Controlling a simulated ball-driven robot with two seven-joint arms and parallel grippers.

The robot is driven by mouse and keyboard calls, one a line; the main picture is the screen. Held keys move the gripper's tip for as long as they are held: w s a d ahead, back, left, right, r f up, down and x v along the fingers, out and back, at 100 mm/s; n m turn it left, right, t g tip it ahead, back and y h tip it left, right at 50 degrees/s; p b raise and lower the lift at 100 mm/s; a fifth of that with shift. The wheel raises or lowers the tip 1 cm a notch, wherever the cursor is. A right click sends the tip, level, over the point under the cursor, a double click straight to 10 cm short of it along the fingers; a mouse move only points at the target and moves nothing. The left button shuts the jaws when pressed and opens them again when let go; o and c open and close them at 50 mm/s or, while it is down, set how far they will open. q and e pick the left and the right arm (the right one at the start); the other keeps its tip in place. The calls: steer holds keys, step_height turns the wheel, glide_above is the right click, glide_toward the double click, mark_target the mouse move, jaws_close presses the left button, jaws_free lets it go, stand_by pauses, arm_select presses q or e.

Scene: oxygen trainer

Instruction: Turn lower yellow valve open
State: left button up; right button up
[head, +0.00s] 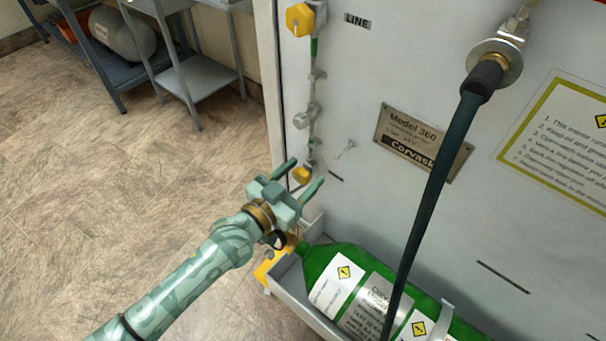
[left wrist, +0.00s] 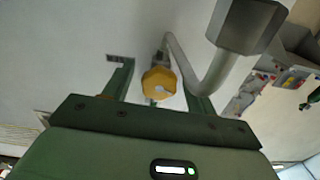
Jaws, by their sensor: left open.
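The lower yellow valve (head: 301,175) is a small yellow knob low on the pipe line at the panel's left edge. In the left wrist view the yellow knob (left wrist: 159,82) shows between the two fingers, farther off along their direction. My left gripper (head: 299,178) is open around the line to the knob, one finger on each side in the picture. It also shows in the left wrist view (left wrist: 163,85). I cannot tell whether either finger touches the knob. My right gripper is not in view.
An upper yellow valve (head: 299,20) sits higher on the same pipe. A green cylinder (head: 345,272) lies in a grey tray below. A black hose (head: 432,200) hangs in front of the panel. In the left wrist view, a grey hexagonal fitting (left wrist: 246,22) is close at upper right.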

arm_select(q)
steer(key=shift+w+d, duration=0.3)
steer(key=shift+w, duration=0.05)
steer(key=c, duration=1)
steer(key=shift+r+n+p, duration=0.15)
steer(key=shift+n+p, duration=0.25)
steer(key=shift+n, duration=1)
steer(key=shift+f, duration=0.2)
steer(key=o, duration=1)
